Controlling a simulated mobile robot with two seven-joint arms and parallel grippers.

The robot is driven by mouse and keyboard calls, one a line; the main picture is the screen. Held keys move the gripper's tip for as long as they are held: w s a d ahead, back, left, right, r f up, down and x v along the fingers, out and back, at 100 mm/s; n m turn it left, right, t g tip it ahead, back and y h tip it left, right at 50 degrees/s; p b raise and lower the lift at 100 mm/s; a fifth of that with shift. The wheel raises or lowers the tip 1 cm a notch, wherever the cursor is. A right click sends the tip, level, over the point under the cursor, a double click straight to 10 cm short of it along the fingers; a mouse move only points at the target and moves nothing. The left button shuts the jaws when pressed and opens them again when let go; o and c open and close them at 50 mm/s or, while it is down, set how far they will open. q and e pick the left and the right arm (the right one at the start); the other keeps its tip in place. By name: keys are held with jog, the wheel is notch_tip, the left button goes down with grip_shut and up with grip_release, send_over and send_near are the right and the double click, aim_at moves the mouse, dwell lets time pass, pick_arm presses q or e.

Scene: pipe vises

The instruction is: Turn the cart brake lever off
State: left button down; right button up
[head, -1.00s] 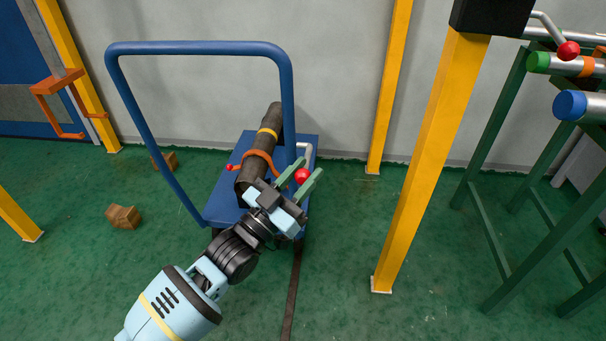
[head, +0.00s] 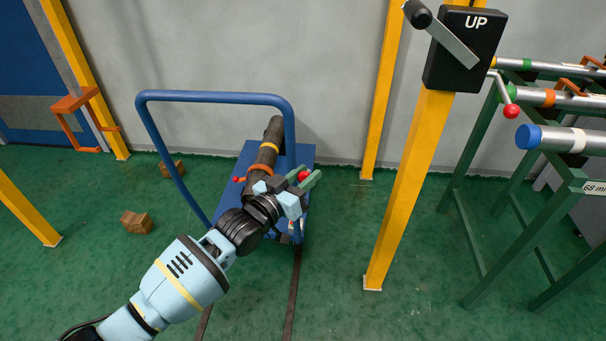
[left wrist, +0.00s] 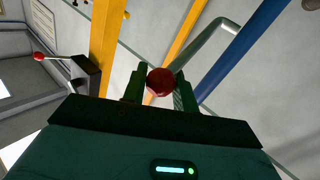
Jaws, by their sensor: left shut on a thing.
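The brake lever's red knob (head: 303,175) is at the right side of the blue cart (head: 306,155). My left gripper (head: 305,180) has its green fingers on either side of the knob and is shut on it. In the left wrist view the knob (left wrist: 160,82) sits between the fingertips (left wrist: 160,88). The lever's bent grey rod (left wrist: 205,42) runs from it up to the right. In the head view the rod is mostly hidden. My right gripper is not in view.
A dark pipe (head: 264,155) lies on the cart under an orange clamp (head: 261,169). The cart's tall blue handle (head: 215,97) rises over it. A yellow post (head: 408,185) with a black UP lever box (head: 464,50) and a green pipe rack (head: 470,250) stand right.

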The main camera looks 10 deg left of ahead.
pick_arm(q)
jog(key=shift+w+d+r+g+y+p, duration=0.1)
jog(key=shift+w+r+g+y+p, duration=0.2)
jog(key=shift+r+p, duration=0.3)
jog(key=shift+w+n+g+p, duration=0.2)
jog(key=shift+n+g+p, duration=0.1)
jog(key=shift+n+p, duration=0.15)
jog(key=shift+w+r, duration=0.1)
jog(key=shift+w, duration=0.05)
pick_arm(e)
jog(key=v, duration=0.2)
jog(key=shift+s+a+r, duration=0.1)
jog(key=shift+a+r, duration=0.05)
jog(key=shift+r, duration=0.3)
